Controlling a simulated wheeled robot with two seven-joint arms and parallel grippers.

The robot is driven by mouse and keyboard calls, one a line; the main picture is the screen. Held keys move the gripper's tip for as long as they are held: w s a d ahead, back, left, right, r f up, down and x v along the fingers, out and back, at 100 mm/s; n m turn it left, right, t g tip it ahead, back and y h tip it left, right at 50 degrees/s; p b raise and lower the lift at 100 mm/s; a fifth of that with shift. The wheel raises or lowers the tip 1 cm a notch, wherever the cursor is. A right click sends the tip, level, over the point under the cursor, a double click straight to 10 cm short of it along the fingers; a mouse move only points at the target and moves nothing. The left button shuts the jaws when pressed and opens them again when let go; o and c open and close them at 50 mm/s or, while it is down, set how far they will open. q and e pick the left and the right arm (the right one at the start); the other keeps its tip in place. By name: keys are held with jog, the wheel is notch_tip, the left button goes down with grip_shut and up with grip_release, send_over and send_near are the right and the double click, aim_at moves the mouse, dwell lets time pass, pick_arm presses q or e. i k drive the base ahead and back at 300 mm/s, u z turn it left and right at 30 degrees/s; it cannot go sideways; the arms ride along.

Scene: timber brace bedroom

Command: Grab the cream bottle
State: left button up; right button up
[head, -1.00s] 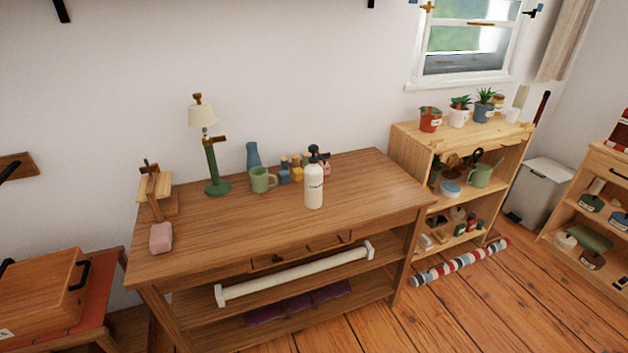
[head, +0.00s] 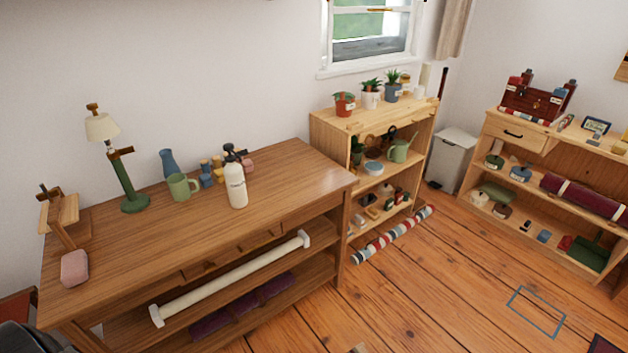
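The cream bottle (head: 237,187) stands upright on the wooden table (head: 300,172), near the middle of its top. It has a black top and small dark lettering on its front. A green mug (head: 181,187) stands to its left, with a small gap between them. Several small blue and yellow items (head: 206,177) and a pink item (head: 248,162) are close behind it. Neither of my grippers shows in the head view.
A green lamp (head: 126,180), a blue vase (head: 168,163) and a pink block (head: 74,268) are on the table's left part. The table's right end is bare. A shelf with potted plants (head: 371,98) stands to the right. A striped roll (head: 393,235) lies on the floor before it.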

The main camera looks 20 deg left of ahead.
aim_at(234, 174)
jog(key=z, duration=0.35)
jog(key=i, duration=2.9)
jog(key=u, duration=2.7)
